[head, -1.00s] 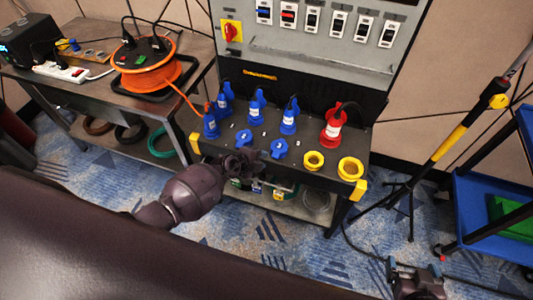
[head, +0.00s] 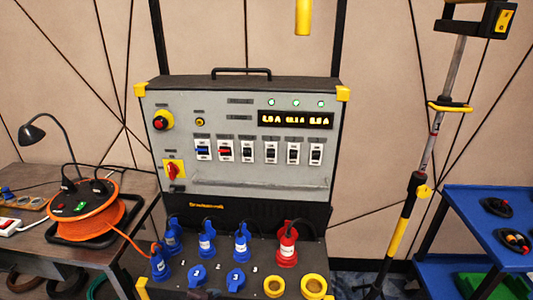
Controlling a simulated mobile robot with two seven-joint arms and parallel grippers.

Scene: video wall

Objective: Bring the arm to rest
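My arms are almost wholly out of the head view. A small dark shape (head: 205,295) at the bottom edge, just in front of the blue round caps, looks like the tip of my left gripper; its fingers are cut off. My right gripper is not in view. The grey power panel (head: 240,180) stands upright in the middle, with a row of switches, a red-and-yellow rotary switch (head: 174,171) and a lit amber display (head: 295,120). Several blue plugs (head: 206,242) and one red plug (head: 287,247) stand on the ledge below it.
Two yellow rings (head: 313,286) sit at the ledge's right. An orange cable reel (head: 88,212) and a black lamp (head: 35,133) stand on the left table. A pole stand (head: 422,190) and a blue cart (head: 485,215) are at the right.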

